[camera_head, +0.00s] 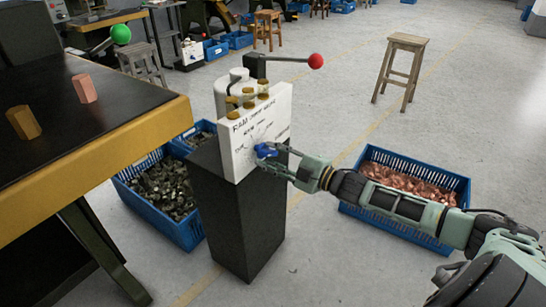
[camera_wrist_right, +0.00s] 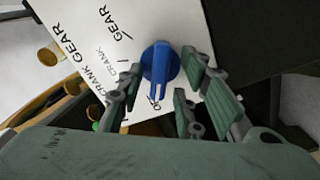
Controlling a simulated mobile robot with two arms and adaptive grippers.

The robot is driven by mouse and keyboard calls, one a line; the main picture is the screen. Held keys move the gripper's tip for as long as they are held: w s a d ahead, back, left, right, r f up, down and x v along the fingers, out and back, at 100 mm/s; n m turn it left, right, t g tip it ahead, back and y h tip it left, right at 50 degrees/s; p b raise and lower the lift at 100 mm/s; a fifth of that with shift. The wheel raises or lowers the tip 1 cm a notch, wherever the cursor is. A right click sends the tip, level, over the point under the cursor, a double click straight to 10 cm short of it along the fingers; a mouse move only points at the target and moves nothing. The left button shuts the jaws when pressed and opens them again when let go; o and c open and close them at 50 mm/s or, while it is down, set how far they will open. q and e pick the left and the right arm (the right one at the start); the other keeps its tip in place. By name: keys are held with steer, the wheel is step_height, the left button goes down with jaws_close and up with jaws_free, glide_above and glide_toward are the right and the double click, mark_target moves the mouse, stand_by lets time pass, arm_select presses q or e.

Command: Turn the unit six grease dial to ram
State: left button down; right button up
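The blue grease dial (camera_head: 264,150) sits on the white front panel (camera_head: 242,136) of a unit on a black pedestal. The panel reads RAM at its upper left, with more labels around the dial. In the right wrist view the blue dial (camera_wrist_right: 159,64) has its narrow handle toward the bottom of the picture, by a small label I cannot read fully. GEAR and CRANK labels show to its left. My right gripper (camera_head: 280,160) is at the dial. Its fingers (camera_wrist_right: 162,72) stand apart on both sides, with visible gaps to the dial. My left gripper is out of view.
A red-knobbed lever (camera_head: 315,61) and brass caps (camera_head: 248,98) sit above the panel. Blue crates of metal parts flank the black pedestal (camera_head: 236,215): one left (camera_head: 192,233), one right with copper pieces (camera_head: 461,186). A yellow-edged table (camera_head: 130,140) stands left; a stool (camera_head: 404,43) stands behind.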

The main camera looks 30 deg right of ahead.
jaws_close()
stand_by(0.4)
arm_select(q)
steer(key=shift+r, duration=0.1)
arm_select(e)
steer(key=m+p, duration=0.3)
steer(key=shift+r+p, duration=0.25)
steer(key=shift+p, duration=0.05)
steer(key=m+p, duration=0.2)
steer(key=m, duration=0.2)
steer(key=shift+w+d+f, duration=0.1)
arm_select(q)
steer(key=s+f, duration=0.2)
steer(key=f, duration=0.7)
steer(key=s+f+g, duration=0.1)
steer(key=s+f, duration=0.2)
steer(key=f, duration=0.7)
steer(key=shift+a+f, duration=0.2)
arm_select(e)
steer(key=shift+m, duration=0.5)
jaws_free()
